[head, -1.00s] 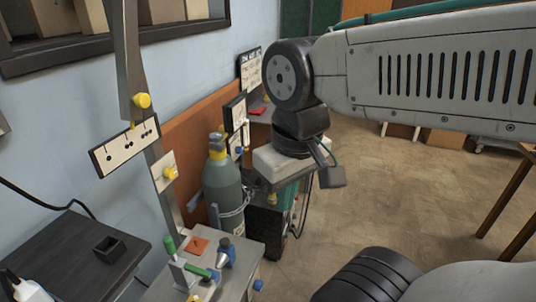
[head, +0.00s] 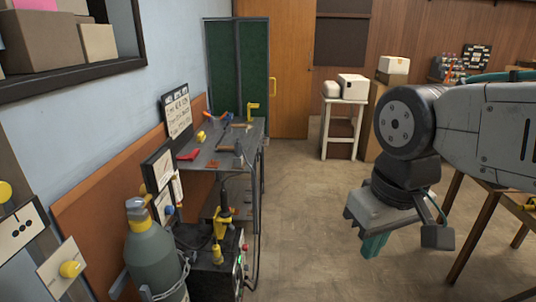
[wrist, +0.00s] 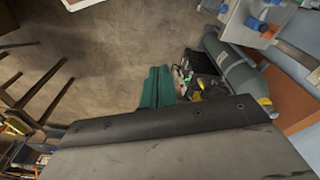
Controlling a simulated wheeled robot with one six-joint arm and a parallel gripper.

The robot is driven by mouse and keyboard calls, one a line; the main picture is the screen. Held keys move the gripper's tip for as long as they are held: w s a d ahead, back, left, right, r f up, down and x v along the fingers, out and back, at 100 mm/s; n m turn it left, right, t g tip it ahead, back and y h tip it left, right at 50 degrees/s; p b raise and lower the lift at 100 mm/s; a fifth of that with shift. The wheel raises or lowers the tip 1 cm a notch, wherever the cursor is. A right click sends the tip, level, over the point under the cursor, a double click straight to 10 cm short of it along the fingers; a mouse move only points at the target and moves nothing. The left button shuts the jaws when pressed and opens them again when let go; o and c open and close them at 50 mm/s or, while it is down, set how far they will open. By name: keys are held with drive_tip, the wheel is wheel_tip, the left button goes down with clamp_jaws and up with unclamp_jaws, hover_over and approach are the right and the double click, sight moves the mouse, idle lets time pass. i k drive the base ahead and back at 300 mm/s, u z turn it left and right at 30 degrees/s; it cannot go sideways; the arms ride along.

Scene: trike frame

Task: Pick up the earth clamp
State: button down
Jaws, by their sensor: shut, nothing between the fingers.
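A dark welding machine (head: 212,262) stands on the floor at lower middle in the head view. A yellow and black tool (head: 222,222), perhaps the earth clamp, stands on its top with a smaller yellow piece (head: 217,254) in front; I cannot tell for sure which is the clamp. The machine also shows in the wrist view (wrist: 203,67), with yellow bits (wrist: 196,95) partly hidden behind my wrist housing. My gripper (head: 373,254) has teal fingers pointing down, shut and empty, well to the right of the machine. The fingers also show in the wrist view (wrist: 157,72).
A grey gas cylinder (head: 155,262) stands left of the machine. A metal bench (head: 225,150) with several tools is behind it. Dark cables hang beside the machine. A white stool (head: 342,125) is farther back, wooden trestle legs (head: 478,225) are at right. The middle floor is clear.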

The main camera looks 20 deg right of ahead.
sight(238, 159)
drive_tip(key=z, duration=0.65)
drive_tip(key=i, duration=0.75)
drive_tip(key=z, duration=0.7)
drive_tip(key=i, duration=1.55)
drive_tip(key=u, duration=1.25)
drive_tip(key=i, duration=0.6)
drive_tip(key=u, duration=0.6)
